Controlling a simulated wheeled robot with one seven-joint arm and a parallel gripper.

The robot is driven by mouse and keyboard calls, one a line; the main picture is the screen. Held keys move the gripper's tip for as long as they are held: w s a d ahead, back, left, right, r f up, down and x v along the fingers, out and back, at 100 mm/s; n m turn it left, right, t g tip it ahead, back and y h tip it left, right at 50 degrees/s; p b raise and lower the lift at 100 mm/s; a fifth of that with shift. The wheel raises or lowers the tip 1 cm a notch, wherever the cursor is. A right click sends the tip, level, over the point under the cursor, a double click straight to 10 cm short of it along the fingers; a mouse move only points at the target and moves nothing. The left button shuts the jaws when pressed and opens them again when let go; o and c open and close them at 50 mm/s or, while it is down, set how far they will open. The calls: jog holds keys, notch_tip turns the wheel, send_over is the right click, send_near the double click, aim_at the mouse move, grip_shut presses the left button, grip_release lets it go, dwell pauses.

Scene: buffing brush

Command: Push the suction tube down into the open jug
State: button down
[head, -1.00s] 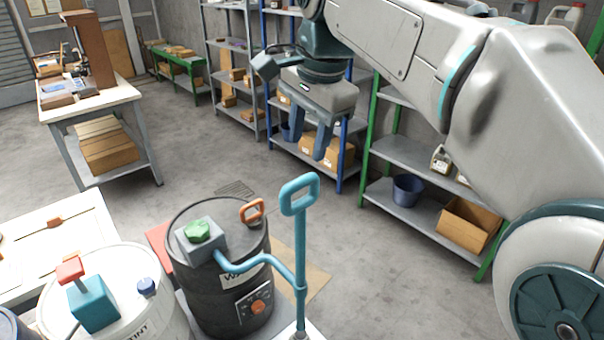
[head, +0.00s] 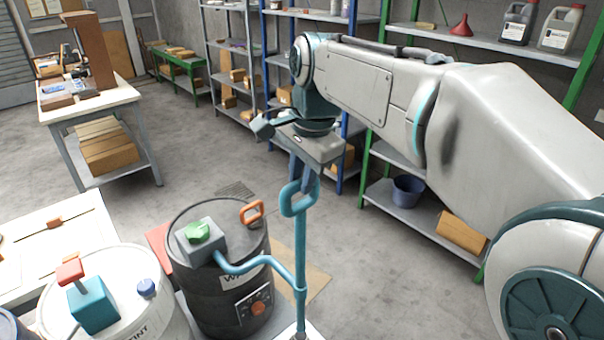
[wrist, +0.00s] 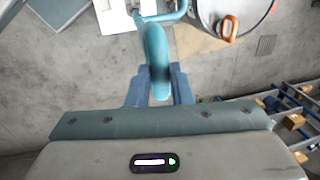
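The suction tube is a teal upright rod (head: 300,245) with a loop handle (head: 291,199) at its top and a side hose. The hose runs left to a grey block with a green knob (head: 198,232) on a dark drum (head: 217,285). The rod's lower end stands at the bottom edge of the head view; the jug's opening is not clearly visible there. My gripper (head: 308,172) is at the loop handle from above. In the wrist view its two blue fingers (wrist: 160,90) lie either side of the handle (wrist: 155,50). Whether they press on it is unclear.
A white drum (head: 150,320) with a teal block and red handle (head: 70,272) stands at the lower left. A workbench (head: 80,105) is at the back left. Shelves line the back, with a blue bucket (head: 408,190). Open floor lies between.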

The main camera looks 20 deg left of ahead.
aim_at(302, 264)
notch_tip(302, 264, down, 24)
jog(key=b, duration=1.4)
jog(key=shift+b, duration=0.3)
jog(key=shift+d+f, duration=0.1)
jog(key=shift+f, duration=0.05)
jog(key=c, duration=1.3)
grip_release()
jog(key=shift+r, duration=0.2)
notch_tip(302, 264, up, 13)
jog(key=s+d+p, duration=0.1)
jog(key=d, duration=0.1)
jog(key=shift+s+d+r, duration=0.15)
